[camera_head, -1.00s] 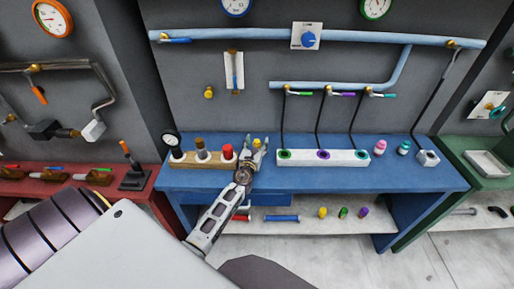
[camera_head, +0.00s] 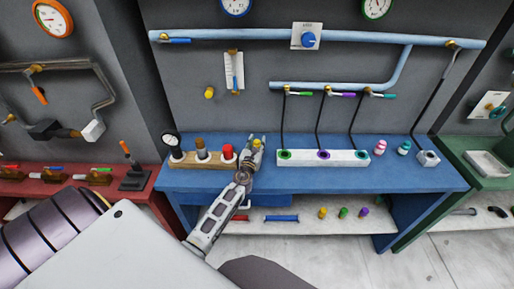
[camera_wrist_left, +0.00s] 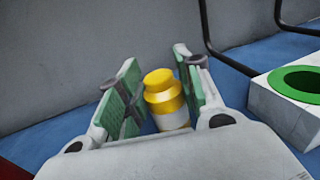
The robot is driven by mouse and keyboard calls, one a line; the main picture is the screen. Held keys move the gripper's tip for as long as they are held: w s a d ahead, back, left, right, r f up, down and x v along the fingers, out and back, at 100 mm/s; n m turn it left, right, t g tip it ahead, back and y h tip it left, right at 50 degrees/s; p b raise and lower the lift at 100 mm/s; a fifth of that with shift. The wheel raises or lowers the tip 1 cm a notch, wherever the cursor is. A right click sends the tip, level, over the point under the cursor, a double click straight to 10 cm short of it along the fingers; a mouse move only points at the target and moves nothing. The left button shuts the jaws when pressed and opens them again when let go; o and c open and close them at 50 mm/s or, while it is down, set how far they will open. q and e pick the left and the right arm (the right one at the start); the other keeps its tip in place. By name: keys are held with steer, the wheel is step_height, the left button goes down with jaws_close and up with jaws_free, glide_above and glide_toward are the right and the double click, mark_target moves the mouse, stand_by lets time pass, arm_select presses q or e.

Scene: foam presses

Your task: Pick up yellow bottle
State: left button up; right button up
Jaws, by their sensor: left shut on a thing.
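The yellow bottle (camera_head: 257,143) has a yellow cap and shoulder; in the wrist view (camera_wrist_left: 165,95) a pale band shows below them. It is upright at the blue bench, between the wooden rack and the white block. My left gripper (camera_head: 256,148) is around it and shut on it. In the wrist view its green-padded fingers (camera_wrist_left: 160,82) stand on either side of the bottle. The bottle's base is hidden by the gripper body, so I cannot tell whether it touches the bench. My right gripper is not in view.
A white block (camera_head: 340,158) with coloured rings and hoses is just right. Pink (camera_head: 380,147) and teal (camera_head: 404,148) bottles stand farther right. The blue bench (camera_head: 300,180) is clear in front of the block.

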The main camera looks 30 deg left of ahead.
mark_target(257, 141)
arm_select(q)
steer(key=shift+r, duration=0.15)
steer(key=shift+r+p, duration=1.6)
steer(key=shift+r, duration=0.4)
step_height(257, 141, up, 4)
steer(key=p, duration=0.2)
steer(key=shift+p, duration=0.35)
steer(key=shift+r+p, duration=0.45)
steer(key=shift+r, duration=0.4)
